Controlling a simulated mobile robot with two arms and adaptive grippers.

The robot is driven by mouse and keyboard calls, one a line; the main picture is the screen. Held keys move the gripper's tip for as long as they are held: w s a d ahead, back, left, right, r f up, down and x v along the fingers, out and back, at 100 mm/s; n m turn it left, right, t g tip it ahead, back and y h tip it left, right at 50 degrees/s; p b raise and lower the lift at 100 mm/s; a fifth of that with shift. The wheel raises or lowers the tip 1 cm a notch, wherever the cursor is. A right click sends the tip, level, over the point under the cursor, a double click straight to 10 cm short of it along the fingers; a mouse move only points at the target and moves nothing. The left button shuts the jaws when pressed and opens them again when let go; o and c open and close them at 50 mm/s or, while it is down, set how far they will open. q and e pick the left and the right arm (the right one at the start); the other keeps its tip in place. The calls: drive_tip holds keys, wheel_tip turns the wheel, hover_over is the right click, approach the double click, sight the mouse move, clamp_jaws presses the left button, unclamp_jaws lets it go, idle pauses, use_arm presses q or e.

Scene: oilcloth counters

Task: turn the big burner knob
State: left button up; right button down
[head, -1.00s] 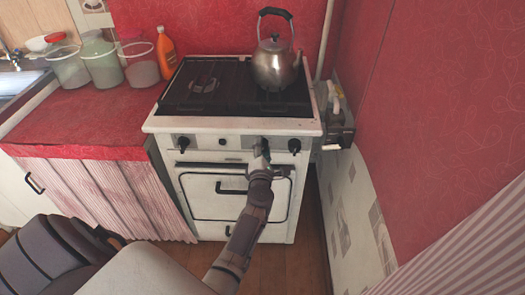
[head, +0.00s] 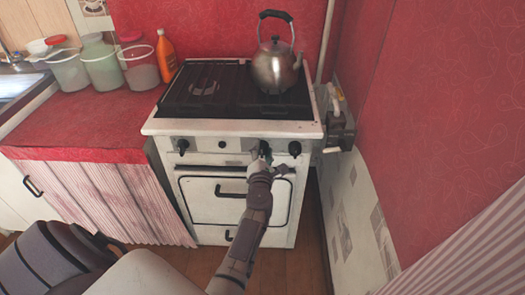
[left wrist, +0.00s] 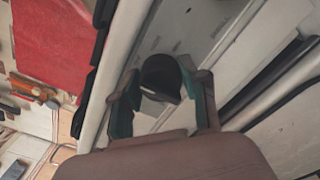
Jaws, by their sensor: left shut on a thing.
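The white stove's front panel (head: 205,143) carries several black knobs. One knob (head: 183,146) is at the left and another (head: 294,148) at the right. My left gripper (head: 263,156) is at the knob between the middle and the right end, and mostly hides it in the head view. In the left wrist view this round black knob (left wrist: 160,76) sits between the two fingers of my left gripper (left wrist: 165,98), which are shut on it. The pictures do not clearly show how far it is turned. My right gripper is not in view.
A metal kettle (head: 275,66) stands on the right of the black hob (head: 215,90). A red counter (head: 85,120) with tubs is at left. A red wall (head: 430,130) is close at right.

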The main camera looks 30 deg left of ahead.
use_arm(q)
drive_tip(key=o, duration=1.2)
drive_tip(key=shift+c, duration=0.2)
